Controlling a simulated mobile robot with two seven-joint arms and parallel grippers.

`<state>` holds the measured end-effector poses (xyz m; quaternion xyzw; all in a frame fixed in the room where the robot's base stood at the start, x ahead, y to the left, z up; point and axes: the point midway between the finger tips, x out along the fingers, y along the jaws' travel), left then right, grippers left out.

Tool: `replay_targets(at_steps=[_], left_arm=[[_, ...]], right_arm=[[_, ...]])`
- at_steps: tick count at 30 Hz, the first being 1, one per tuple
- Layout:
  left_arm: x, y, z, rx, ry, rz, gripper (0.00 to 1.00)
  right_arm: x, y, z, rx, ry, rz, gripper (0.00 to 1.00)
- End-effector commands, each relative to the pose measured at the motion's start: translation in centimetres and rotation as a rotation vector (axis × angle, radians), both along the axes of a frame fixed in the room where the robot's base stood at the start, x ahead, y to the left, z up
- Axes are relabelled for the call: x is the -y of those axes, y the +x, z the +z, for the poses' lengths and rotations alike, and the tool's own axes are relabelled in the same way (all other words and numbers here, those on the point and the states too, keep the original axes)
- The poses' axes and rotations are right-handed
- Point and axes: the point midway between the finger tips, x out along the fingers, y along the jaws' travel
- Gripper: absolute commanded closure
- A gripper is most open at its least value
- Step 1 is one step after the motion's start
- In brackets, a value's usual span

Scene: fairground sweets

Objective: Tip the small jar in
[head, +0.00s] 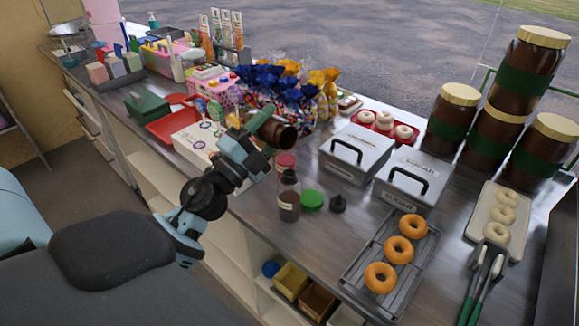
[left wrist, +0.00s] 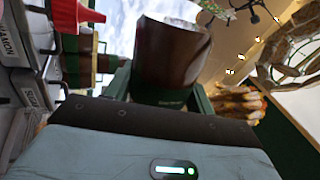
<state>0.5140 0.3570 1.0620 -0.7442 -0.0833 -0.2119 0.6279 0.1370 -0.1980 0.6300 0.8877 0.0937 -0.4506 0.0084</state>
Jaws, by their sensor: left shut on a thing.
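My left gripper (head: 254,137) is shut on a small dark brown jar (head: 276,131) and holds it in the air above the counter. The jar is tilted, nearly on its side, its end pointing right in the head view. In the left wrist view the brown jar (left wrist: 172,52) sits between the green fingers (left wrist: 165,97). A clear bottle with dark contents (head: 288,199) stands upright below it and to the right. A green lid (head: 312,200) lies beside the bottle. I cannot see what the held jar contains. My right gripper is not in view.
Two lidded white boxes (head: 352,160) stand right of the bottle. A rack of orange doughnuts (head: 376,304) is at the front right. Large brown jars (head: 496,138) stand at the back right. Wrapped sweets (head: 285,95) crowd behind the gripper.

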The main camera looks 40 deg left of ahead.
Motion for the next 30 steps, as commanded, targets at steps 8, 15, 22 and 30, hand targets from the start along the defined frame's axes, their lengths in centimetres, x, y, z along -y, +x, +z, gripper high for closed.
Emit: replay_targets(at_steps=[8, 15, 22, 30], left_arm=[[0.01, -0.02, 0.16, 0.004, 0.005, 0.0, 0.82], [0.13, -0.04, 0.59, 0.02, 0.084, 0.0, 0.82], [0.2, -0.06, 0.76, 0.026, 0.104, 0.001, 0.82], [0.19, -0.05, 0.74, 0.025, 0.103, 0.0, 0.82]], right_arm=[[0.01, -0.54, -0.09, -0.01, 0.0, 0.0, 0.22], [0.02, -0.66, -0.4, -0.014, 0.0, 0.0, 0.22], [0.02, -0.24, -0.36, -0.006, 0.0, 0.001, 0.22], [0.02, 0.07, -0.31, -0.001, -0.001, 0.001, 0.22]])
